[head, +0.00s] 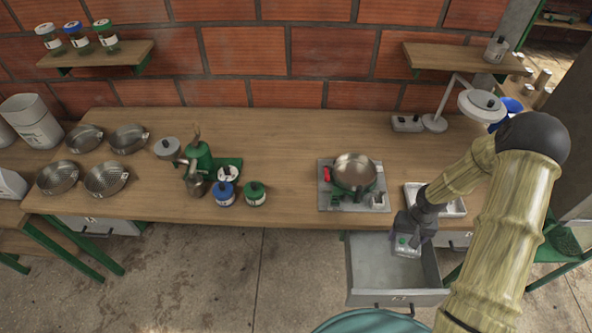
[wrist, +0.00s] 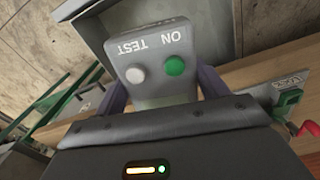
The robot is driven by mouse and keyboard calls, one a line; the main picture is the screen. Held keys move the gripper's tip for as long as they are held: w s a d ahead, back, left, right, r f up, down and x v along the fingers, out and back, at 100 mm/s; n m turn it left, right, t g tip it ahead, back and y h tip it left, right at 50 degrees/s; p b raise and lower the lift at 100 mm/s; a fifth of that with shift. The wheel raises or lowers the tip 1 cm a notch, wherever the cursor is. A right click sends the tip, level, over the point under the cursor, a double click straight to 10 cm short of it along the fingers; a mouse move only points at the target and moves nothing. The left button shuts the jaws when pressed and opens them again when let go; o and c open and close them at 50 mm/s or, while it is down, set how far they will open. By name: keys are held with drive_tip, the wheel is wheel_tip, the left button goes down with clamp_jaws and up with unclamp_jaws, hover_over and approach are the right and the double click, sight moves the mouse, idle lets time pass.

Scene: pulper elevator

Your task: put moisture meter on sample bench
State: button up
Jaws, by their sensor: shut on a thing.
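My gripper (head: 411,232) is shut on the moisture meter (head: 406,246), a pale grey box with a green button. In the wrist view the moisture meter (wrist: 155,68) shows a white and a green button, marked ON and TEST, between my two fingers (wrist: 160,95). In the head view the meter appears over the open drawer at the bench's front; I cannot tell whether it touches the drawer. The long wooden bench (head: 285,195) stands against the brick wall. I cannot tell for sure whether it is the sample bench.
The grey drawer (head: 398,298) is pulled out below the bench. A pan on a burner (head: 354,172) and a white tray (head: 452,208) stand above it. A lamp (head: 434,122), jars (head: 255,194) and sieves (head: 106,179) stand elsewhere. The bench's middle has bare room.

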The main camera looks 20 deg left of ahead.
sight(408, 237)
drive_tip(key=shift+m, duration=0.8)
wheel_tip(408, 237, up, 8)
drive_tip(key=p, duration=0.5)
drive_tip(key=shift+s+r+p, duration=0.1)
drive_tip(key=shift+p, duration=0.2)
